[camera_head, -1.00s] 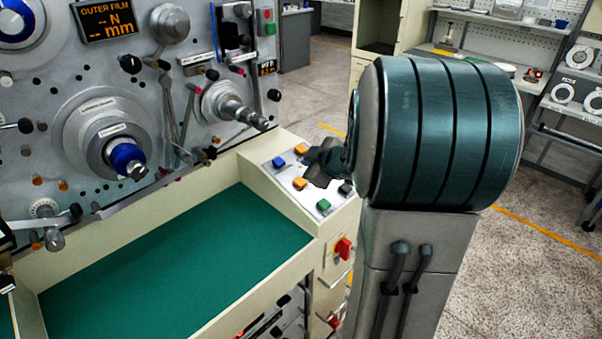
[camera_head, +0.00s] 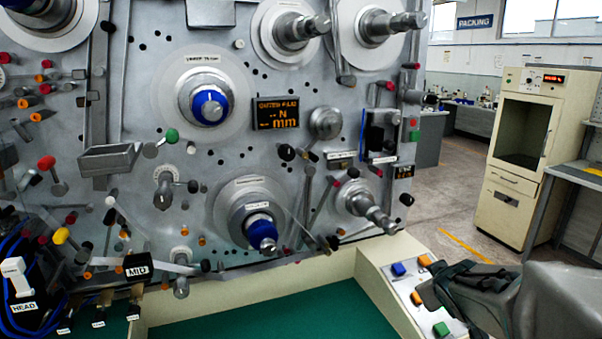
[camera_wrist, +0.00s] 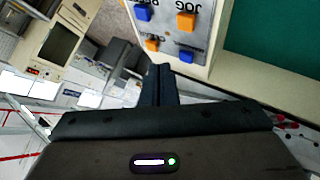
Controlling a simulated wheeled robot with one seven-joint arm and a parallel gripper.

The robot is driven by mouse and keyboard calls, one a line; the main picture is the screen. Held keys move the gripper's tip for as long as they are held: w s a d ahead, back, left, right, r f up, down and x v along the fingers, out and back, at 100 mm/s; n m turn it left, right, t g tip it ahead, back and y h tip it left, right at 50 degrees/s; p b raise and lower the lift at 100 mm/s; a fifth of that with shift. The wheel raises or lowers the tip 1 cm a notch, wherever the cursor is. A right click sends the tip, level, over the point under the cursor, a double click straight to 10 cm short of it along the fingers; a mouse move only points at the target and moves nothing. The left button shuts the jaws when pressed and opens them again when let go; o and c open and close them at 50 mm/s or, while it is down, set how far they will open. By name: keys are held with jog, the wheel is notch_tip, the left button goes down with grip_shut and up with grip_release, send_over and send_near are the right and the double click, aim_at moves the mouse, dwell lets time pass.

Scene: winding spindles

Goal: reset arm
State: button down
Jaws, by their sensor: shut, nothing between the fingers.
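My gripper (camera_head: 432,292) is at the lower right of the head view, over or beside the button panel (camera_head: 405,296) at the machine's front right corner. In the wrist view my gripper (camera_wrist: 158,70) points toward the panel's edge, with its two dark fingers together and nothing between them. The panel's blue button (camera_head: 398,269) and orange button (camera_head: 424,261) show beside it. Whether the fingers touch the panel cannot be told. My arm covers part of the panel and the floor behind it.
The winding machine's upright face (camera_head: 330,170) carries spindles, knobs and rollers. A green work surface (camera_head: 270,318) lies below it. A cream cabinet (camera_head: 530,150) stands at the back right beside a grey shelf. Open floor (camera_head: 450,225) lies between machine and cabinet.

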jog(key=s+a+f+m+g+y, duration=0.1)
jog(key=s+a+g, duration=0.2)
jog(key=s+a, duration=0.4)
jog(key=s+a+f+m+g+y, duration=0.2)
jog(key=s+a, duration=0.5)
jog(key=s, duration=0.5)
jog(key=shift+a+m+g, duration=0.15)
jog(key=shift+m+g, duration=0.15)
jog(key=shift+g, duration=0.6)
jog(key=shift+f, duration=0.1)
